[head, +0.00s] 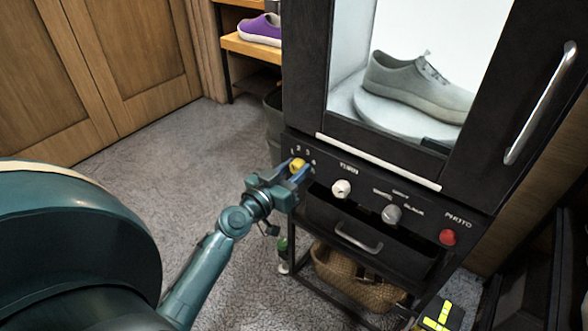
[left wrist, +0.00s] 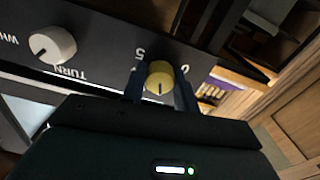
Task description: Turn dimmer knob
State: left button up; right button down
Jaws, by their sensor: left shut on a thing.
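The yellow knob (head: 297,165) is at the left end of the black cabinet's control panel, with small numbers around it. My left gripper (head: 296,174) is at this knob, its fingers on either side of it and shut on it. In the left wrist view the yellow knob (left wrist: 160,77) sits between the two fingers, its dark pointer line facing my gripper body. A white knob (head: 341,188) labelled TURN is beside it; it also shows in the left wrist view (left wrist: 52,45). My right gripper is not in view.
Farther right on the panel are a grey knob (head: 391,214) and a red button (head: 448,237). Above is a lit chamber with a grey sneaker (head: 418,85) on a white turntable. Below are a drawer handle (head: 358,238) and a wicker basket (head: 352,281). Open carpet (head: 165,180) lies left.

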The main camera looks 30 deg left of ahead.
pick_arm(q)
jog(key=shift+n, duration=0.3)
jog(key=n, duration=0.3)
jog(key=shift+n, duration=0.3)
jog(key=shift+n+p, duration=0.3)
jog(key=shift+n, duration=1.9)
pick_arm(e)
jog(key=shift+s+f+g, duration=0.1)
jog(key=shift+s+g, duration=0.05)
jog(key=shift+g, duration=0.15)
pick_arm(q)
jog(key=o, duration=1)
jog(key=shift+s, duration=0.1)
jog(key=shift+s+a+b, duration=0.15)
jog(key=shift+s+b, duration=0.35)
jog(key=shift+s, duration=1.65)
jog(key=shift+s+a+b, duration=0.2)
jog(key=shift+s+b, duration=0.25)
jog(key=shift+s, duration=1.75)
jog(key=shift+s+a+b, duration=0.15)
jog(key=shift+s+b, duration=0.35)
jog(key=shift+s, duration=1.65)
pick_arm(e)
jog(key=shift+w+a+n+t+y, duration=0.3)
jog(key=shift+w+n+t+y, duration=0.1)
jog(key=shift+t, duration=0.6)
